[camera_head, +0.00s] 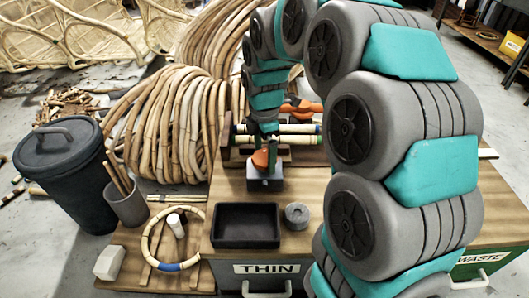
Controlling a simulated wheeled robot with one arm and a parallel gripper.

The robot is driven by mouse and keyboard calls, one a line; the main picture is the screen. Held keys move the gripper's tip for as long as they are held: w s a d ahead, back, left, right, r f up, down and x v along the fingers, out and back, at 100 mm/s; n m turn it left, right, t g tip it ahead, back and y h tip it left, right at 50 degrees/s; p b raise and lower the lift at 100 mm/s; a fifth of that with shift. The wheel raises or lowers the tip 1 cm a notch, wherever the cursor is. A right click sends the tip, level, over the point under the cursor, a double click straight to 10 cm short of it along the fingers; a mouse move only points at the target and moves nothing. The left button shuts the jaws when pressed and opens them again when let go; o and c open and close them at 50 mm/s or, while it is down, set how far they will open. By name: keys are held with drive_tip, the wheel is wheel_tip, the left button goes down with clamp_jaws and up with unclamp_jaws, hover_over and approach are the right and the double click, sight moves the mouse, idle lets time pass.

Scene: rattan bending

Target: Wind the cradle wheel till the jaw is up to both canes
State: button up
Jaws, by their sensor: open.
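Two pale canes (300,129) with dark green and striped bands lie side by side across a wooden cradle (226,135) at the middle of the picture. An orange wheel or knob (260,159) sits low at the cradle's front, above a grey block (264,184). I take it for the cradle wheel. My gripper (268,160) points down at it, open, with a teal part right beside the orange. Whether a finger touches it cannot be told. My arm hides the middle of the canes and most of the jaw, so the gap between jaw and canes cannot be seen.
A black tray (246,224) and a grey ring (297,214) lie on the bench in front. A cane hoop (149,240), a grey cup (127,205) and a black lidded bin (67,170) are left. Large cane coils (165,115) stand behind. My arm fills the right.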

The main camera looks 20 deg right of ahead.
drive_tip(key=c, duration=1.2)
drive_tip(key=shift+c, duration=0.2)
drive_tip(key=shift+m, duration=0.4)
drive_tip(key=m+p, duration=0.1)
drive_tip(key=m, duration=0.3)
drive_tip(key=shift+r+m, duration=0.1)
drive_tip(key=shift+m, duration=0.3)
drive_tip(key=m+p, duration=0.1)
drive_tip(key=m, duration=0.4)
drive_tip(key=m+p, duration=0.1)
drive_tip(key=m, duration=0.5)
drive_tip(key=shift+m, duration=0.4)
drive_tip(key=m+p, duration=0.1)
drive_tip(key=m, duration=0.4)
